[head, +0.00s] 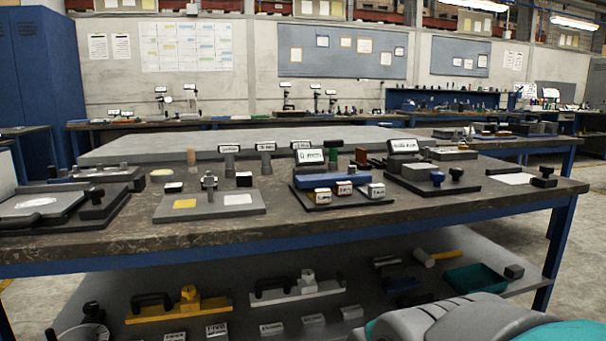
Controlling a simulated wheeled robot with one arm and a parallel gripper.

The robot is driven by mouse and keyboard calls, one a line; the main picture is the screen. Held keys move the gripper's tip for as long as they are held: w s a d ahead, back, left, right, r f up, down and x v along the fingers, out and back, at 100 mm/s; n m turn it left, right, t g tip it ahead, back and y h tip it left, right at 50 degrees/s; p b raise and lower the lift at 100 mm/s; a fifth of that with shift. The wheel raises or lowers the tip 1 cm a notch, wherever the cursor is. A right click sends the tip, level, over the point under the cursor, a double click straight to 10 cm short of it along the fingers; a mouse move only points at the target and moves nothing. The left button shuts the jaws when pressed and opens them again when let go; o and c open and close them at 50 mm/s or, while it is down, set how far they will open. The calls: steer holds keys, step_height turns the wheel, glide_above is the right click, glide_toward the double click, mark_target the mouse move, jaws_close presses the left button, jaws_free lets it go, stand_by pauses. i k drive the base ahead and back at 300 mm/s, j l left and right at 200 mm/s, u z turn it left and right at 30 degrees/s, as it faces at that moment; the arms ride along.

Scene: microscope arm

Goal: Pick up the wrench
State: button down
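I cannot make out a wrench for certain in the head view. Small dark and metallic tools (384,262) lie on the lower shelf, too small to identify. A mallet-like tool with a pale wooden part (424,258) lies to their right. My gripper is not in view; only a rounded grey and teal part of my own body shows at the bottom right, covering part of the lower shelf.
A long workbench (120,241) with blue legs crosses the view, crowded with fixtures and small labelled blocks. The lower shelf (395,310) holds a yellow fixture (180,306), a silver fixture (297,291) and a teal tray (475,279). Floor shows at right.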

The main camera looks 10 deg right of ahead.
mark_target(266, 148)
steer(key=i+l+u, duration=0.15)
steer(key=u, duration=0.2)
steer(key=i+l+u, duration=0.15)
steer(key=u, duration=0.2)
steer(key=i+l+u, duration=0.1)
steer(key=l+u, duration=0.25)
